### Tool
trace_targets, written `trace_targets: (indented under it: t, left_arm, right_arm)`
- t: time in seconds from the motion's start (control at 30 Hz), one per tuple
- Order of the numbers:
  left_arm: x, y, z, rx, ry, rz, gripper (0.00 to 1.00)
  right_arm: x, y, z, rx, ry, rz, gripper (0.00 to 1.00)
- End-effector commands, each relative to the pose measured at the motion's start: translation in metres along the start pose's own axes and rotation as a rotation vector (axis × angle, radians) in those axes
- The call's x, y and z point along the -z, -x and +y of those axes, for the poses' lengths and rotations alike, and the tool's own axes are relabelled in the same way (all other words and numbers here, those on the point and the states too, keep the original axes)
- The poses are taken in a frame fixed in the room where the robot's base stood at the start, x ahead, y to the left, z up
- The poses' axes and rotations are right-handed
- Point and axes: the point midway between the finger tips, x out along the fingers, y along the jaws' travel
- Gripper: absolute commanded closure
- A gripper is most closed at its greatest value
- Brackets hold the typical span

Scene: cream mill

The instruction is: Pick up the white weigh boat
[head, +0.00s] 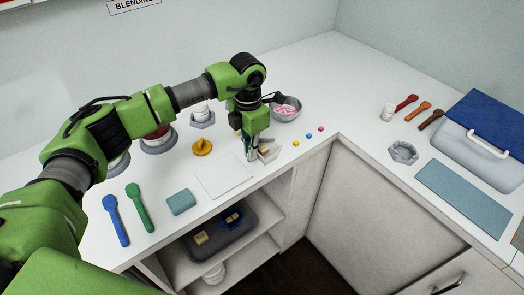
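The small white weigh boat (270,154) sits on the white counter near its front edge, in the middle of the head view. A small tan piece shows at it. My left gripper (253,155) points down at the boat's left side and hides part of it. The fingers are too small and overlapped to show whether they are open or shut on the rim. My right gripper is not in view.
A white sheet (224,179) lies left of the boat, with an orange knob-like piece (202,147) behind it. A metal bowl (286,108) stands behind the boat. A shelf bin (220,232) is below.

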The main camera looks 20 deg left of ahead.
Motion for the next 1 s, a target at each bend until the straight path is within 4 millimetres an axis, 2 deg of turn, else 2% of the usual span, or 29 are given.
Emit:
trace_targets:
  t: [0.37, 0.57, 0.77, 1.0]
  left_arm:
    - [0.0, 0.001, 0.0, 0.0, 0.0, -0.001, 1.0]
    - [-0.001, 0.008, 0.0, 0.001, 0.001, -0.002, 1.0]
    - [-0.001, 0.029, 0.0, -0.001, 0.0, -0.005, 1.0]
    - [0.006, 0.064, -0.028, -0.001, -0.005, -0.006, 1.0]
  right_arm:
    - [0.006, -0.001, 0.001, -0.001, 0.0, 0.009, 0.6]
    - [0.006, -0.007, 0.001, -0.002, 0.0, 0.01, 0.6]
    - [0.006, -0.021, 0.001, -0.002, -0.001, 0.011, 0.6]
    - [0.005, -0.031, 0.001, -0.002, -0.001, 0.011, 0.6]
